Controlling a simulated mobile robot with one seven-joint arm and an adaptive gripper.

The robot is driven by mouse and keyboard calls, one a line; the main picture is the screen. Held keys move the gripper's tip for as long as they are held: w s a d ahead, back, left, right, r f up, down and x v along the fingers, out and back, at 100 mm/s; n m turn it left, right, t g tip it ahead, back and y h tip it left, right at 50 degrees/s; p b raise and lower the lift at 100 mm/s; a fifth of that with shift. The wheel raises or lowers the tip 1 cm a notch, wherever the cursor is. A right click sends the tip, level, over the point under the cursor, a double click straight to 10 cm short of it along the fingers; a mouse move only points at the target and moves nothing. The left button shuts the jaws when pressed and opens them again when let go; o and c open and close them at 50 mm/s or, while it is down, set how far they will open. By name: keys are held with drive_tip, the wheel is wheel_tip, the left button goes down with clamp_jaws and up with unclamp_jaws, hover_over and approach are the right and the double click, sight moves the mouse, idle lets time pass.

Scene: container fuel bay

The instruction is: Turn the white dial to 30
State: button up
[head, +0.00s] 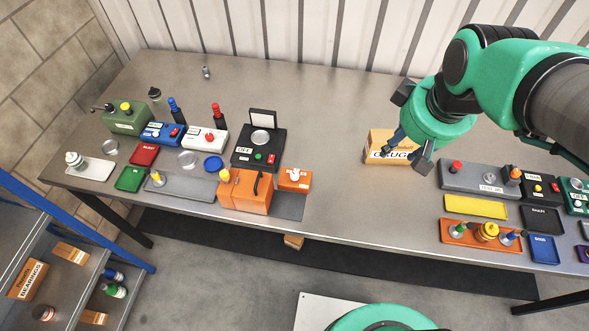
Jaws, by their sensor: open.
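The white dial (295,174) sits on a small orange box (301,184) right of a larger orange box, near the table's front edge. Its markings are too small to read, so I cannot tell its setting. My gripper (401,160) is open and empty, pointing down over the middle right of the table. It is well to the right of the dial and not touching it. It partly covers a tan labelled box (379,141).
A larger orange box (244,194) stands close left of the dial, with a black device with a raised lid (258,150) behind. Coloured trays and control boxes crowd both sides. A grey test panel (463,179) is at right. The table (310,95) is mostly clear at the back.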

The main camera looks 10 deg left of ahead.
drive_tip(key=w+a+f+n+g+p, duration=0.1)
drive_tip(key=w+a+f+n+p, duration=0.1)
drive_tip(key=w+a+f+n, duration=0.4)
drive_tip(key=n+g+p, duration=0.3)
drive_tip(key=n, duration=0.5)
hover_over(295, 175)
wheel_tip(295, 175, down, 12)
drive_tip(key=shift+a+f+h, duration=0.1)
drive_tip(key=shift+f+h, duration=0.1)
drive_tip(key=shift+h, duration=0.1)
drive_tip(key=shift+f, duration=0.1)
wheel_tip(295, 175, down, 14)
drive_tip(key=shift+r, duration=0.25)
clamp_jaws()
